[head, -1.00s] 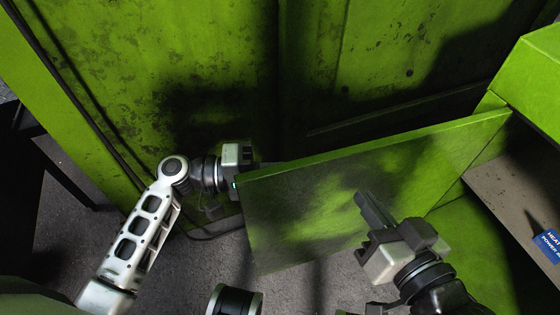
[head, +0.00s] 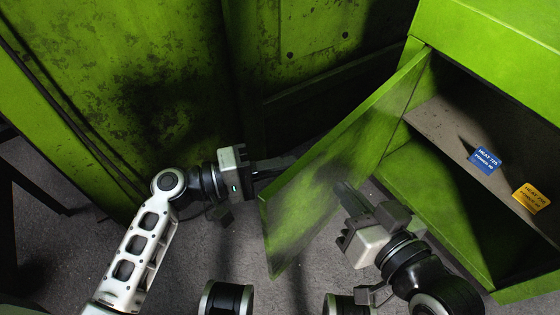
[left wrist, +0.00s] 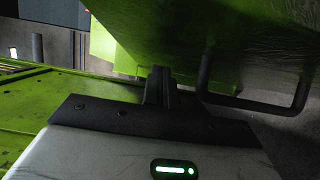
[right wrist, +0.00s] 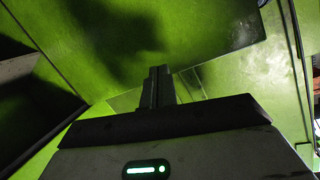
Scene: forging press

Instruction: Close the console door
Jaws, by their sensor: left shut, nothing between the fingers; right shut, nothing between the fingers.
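The green console door (head: 345,160) stands wide open from the green console (head: 490,50), hinged at the console's left edge. My left gripper (head: 292,162) is shut and empty; its fingers reach behind the door's outer face. In the left wrist view the door (left wrist: 220,40) is close beyond the shut fingers (left wrist: 160,85), with a dark bar handle (left wrist: 260,105) to their right. My right gripper (head: 345,190) is shut and empty on the door's inner side, its fingertips close to the panel. I cannot tell whether either gripper touches the door.
Inside the console is a shelf (head: 445,135) with a blue label (head: 485,160) and a yellow label (head: 530,198). A large green machine wall (head: 130,80) stands behind. Grey floor (head: 220,255) shows below the door.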

